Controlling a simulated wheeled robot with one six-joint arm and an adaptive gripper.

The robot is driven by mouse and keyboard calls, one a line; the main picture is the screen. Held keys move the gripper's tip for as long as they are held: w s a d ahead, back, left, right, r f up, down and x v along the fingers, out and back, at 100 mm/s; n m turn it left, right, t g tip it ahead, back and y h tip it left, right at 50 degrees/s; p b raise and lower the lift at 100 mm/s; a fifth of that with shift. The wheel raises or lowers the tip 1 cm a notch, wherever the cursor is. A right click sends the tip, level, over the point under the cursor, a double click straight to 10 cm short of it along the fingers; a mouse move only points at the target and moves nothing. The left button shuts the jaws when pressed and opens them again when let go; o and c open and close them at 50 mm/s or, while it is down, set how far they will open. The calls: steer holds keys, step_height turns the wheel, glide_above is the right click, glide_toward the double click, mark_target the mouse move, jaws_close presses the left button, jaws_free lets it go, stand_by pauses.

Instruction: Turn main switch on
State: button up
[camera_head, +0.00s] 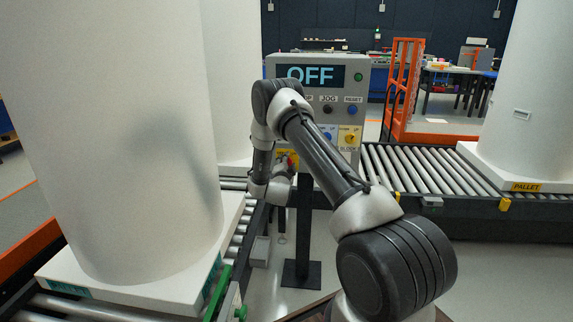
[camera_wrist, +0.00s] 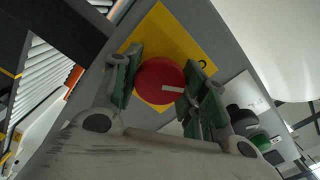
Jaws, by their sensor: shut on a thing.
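The main switch is a round red knob (camera_wrist: 152,78) with a white mark, on a yellow plate (camera_wrist: 158,32) in the wrist view. My gripper (camera_wrist: 162,84) has its green-padded fingers on both sides of the knob and is shut on it. The white mark points to the right in that view. In the head view, the control panel (camera_head: 362,70) has a display (camera_head: 311,75) reading OFF. My arm hides much of the panel's lower left, and only a bit of red and yellow shows there.
A large white tank (camera_head: 120,130) stands on the left conveyor. A roller conveyor (camera_head: 420,175) with a pallet (camera_head: 490,170) is on the right. An orange frame (camera_head: 401,85) stands behind.

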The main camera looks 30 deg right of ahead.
steer(key=m, duration=1.1)
steer(key=shift+f+m, duration=0.1)
steer(key=shift+m, duration=2.2)
steer(key=o, duration=1)
steer(key=shift+o, duration=0.2)
steer(key=v, duration=1.2)
